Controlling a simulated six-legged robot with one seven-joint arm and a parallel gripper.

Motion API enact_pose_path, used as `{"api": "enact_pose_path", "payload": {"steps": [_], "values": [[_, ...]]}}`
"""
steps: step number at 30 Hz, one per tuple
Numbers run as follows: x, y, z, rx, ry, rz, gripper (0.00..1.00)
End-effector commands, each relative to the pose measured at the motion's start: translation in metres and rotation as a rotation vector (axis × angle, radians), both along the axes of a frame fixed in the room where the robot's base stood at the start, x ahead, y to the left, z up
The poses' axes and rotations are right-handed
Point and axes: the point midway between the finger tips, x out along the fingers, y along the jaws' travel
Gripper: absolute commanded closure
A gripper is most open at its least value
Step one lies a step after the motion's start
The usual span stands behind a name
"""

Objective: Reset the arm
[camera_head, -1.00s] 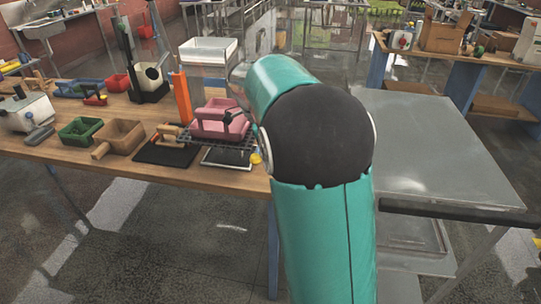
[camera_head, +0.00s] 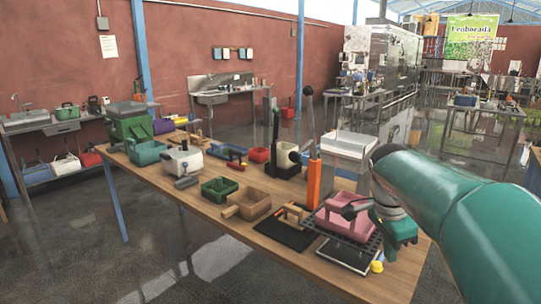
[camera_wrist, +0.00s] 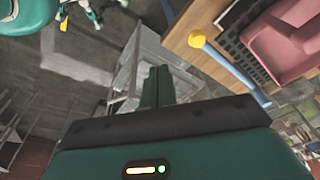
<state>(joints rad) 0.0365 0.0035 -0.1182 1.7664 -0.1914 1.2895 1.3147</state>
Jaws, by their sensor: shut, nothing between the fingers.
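My gripper (camera_wrist: 156,84) shows in the wrist view with its two dark green fingers together and nothing between them. It is over open space beside the wooden table edge, apart from the pink container (camera_wrist: 285,40). In the head view my teal arm comes in from the right and reaches to the table's near right end.
Floor left of the table is clear.

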Motion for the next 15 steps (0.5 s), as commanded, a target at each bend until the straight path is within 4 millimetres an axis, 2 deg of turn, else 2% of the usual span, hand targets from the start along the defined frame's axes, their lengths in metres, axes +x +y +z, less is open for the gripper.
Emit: {"api": "enact_pose_path", "payload": {"steps": [1, 7, 15], "values": [[-0.015, 0.009, 0.004, 0.009, -0.017, 0.094, 1.0], [-0.068, 0.045, 0.003, 0.007, -0.082, 0.509, 1.0], [-0.138, 0.086, -0.019, -0.093, -0.172, 1.046, 1.0]]}}
